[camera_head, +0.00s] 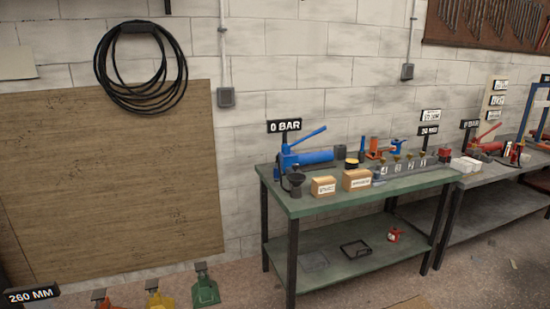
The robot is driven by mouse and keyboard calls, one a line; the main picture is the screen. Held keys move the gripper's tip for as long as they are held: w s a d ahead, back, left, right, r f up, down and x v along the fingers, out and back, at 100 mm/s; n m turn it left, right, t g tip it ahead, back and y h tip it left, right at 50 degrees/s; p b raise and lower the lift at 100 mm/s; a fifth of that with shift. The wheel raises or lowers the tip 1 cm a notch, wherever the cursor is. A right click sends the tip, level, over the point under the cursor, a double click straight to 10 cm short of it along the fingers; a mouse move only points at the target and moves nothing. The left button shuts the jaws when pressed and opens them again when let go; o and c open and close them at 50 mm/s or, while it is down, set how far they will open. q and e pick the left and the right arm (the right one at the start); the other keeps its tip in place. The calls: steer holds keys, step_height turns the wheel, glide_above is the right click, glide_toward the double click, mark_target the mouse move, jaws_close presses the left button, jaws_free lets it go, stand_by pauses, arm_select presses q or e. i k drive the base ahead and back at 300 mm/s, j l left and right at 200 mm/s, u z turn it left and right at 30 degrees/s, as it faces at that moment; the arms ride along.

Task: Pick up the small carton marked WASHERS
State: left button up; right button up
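A small brown carton (323,187) with a white label stands near the front edge of the green bench (330,208). A larger brown carton (357,180) with a white label stands just to its right. The print on both labels is too small to read, so I cannot tell which one is marked WASHERS. White boxes (465,164) stand at the bench's right end, their marking also unreadable. Neither of my grippers is in view.
A blue hand pump (308,158) stands behind the small carton, and a dark funnel-like item (295,180) is close on its left. A numbered rail (400,168) lies right of the larger carton. Green (205,290) and yellow (159,300) jacks stand on the floor.

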mark_target(352, 180)
steer(key=i+l, duration=0.3)
steer(key=i, duration=0.15)
steer(key=i+l, duration=0.3)
steer(key=i, duration=0.15)
